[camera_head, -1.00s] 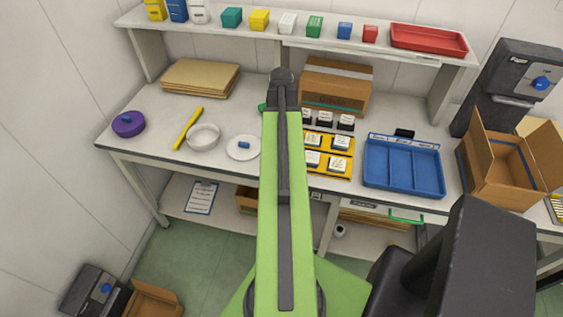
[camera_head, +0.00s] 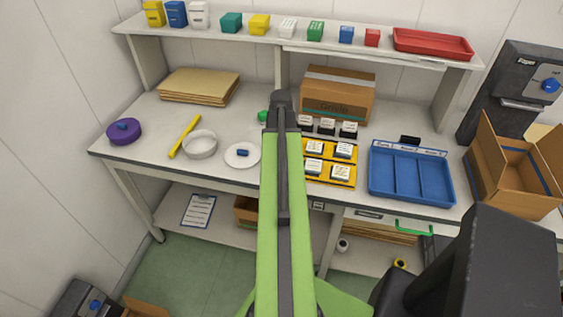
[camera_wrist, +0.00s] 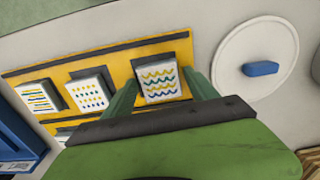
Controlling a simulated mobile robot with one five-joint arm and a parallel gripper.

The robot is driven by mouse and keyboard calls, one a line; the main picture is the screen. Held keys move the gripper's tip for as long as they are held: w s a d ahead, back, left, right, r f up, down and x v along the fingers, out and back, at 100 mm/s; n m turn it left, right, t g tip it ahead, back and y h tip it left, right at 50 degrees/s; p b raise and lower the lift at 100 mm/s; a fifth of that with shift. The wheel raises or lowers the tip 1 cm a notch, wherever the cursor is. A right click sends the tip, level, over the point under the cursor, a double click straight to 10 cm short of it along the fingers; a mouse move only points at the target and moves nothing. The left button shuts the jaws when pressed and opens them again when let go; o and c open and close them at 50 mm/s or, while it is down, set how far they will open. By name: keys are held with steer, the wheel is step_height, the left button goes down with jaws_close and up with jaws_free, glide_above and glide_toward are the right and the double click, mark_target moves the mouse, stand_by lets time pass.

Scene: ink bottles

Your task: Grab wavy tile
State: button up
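The wavy tile (camera_wrist: 160,85) is a white square with yellow, green and blue wavy lines. It lies in the yellow tray (camera_wrist: 120,66) at the end nearest the white plate. In the wrist view the two dark green fingers of my gripper (camera_wrist: 160,95) are spread wide, one on each side of the tile. I cannot tell whether they touch it or how far above it they are. Beside it are a dotted tile (camera_wrist: 90,94) and a lined tile (camera_wrist: 39,98). In the head view my arm covers the wavy tile and my fingertips cannot be made out.
A white plate (camera_head: 234,160) with a blue piece (camera_head: 243,153) lies left of my arm. A blue compartment tray (camera_head: 411,173) stands to the right. Black-based blocks (camera_head: 326,125) and a cardboard box (camera_head: 338,95) stand behind the yellow tray. A shelf (camera_head: 230,45) runs above the desk.

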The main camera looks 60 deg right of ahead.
steer(key=c, duration=1.2)
steer(key=shift+o, duration=0.2)
